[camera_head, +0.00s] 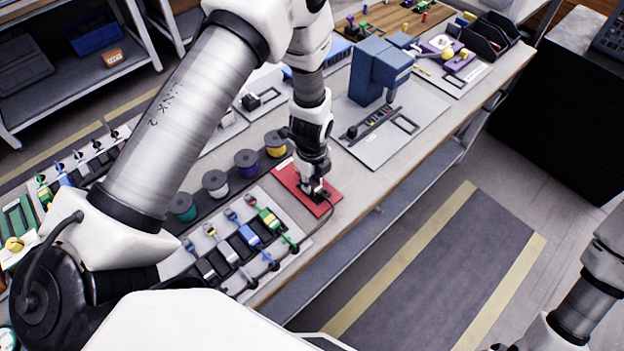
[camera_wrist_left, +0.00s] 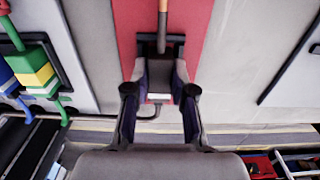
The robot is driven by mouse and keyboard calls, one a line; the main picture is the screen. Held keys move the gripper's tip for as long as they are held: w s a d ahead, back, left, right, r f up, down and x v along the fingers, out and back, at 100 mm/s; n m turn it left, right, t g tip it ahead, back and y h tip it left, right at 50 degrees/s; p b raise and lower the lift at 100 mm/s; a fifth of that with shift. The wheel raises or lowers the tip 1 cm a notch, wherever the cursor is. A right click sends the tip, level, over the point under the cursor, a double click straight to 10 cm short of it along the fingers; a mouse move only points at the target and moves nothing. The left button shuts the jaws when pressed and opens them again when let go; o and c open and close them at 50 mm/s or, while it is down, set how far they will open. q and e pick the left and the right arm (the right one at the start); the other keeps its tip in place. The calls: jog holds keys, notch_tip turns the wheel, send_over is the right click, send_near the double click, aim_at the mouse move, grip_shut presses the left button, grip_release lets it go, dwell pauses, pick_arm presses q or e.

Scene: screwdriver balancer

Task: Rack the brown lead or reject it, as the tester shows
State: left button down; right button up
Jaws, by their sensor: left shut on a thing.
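My left gripper (camera_head: 317,190) is low over the red plate (camera_head: 292,181) near the front edge of the bench. In the left wrist view its fingers (camera_wrist_left: 161,75) are closed in on a small dark piece, at the end of the brown lead (camera_wrist_left: 163,22). The brown lead's upper part shows there above a dark block. My right gripper is outside the frames; only part of my right arm shows.
A panel with several colored connectors (camera_head: 249,238) lies left of the red plate. A row of spools (camera_head: 215,183) stands behind it. A blue machine (camera_head: 378,68) stands on a grey plate to the right.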

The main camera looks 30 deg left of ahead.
pick_arm(q)
jog(key=c, duration=0.9)
grip_release()
notch_tip(320, 180, up, 12)
